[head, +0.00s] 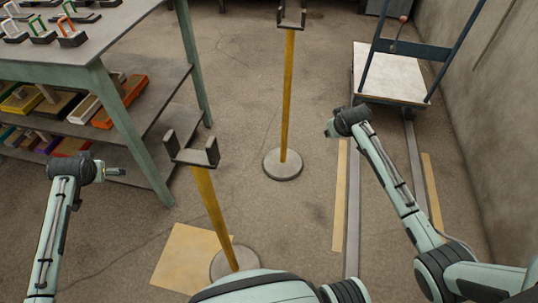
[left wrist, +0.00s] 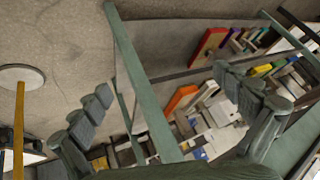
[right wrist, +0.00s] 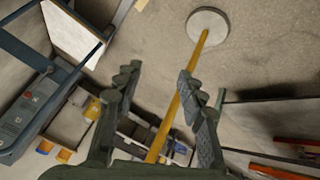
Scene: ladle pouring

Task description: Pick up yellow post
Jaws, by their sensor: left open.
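Two yellow posts with dark U-shaped tops stand on round grey bases. The near post (head: 213,215) stands at the lower centre-left, and the far post (head: 287,95) at the upper centre. My left gripper (head: 115,171) is open and empty, left of the near post and apart from it. A yellow post (left wrist: 18,130) shows at the left edge of the left wrist view. My right gripper (head: 329,130) is open, right of the far post with a gap. In the right wrist view a yellow post (right wrist: 185,90) runs behind the open fingers (right wrist: 158,80).
A green-legged workbench (head: 115,100) with shelves of boxes stands at the left, close to my left arm. A flat cart (head: 390,75) stands at the upper right by the wall. A tan sheet (head: 185,258) lies beside the near base.

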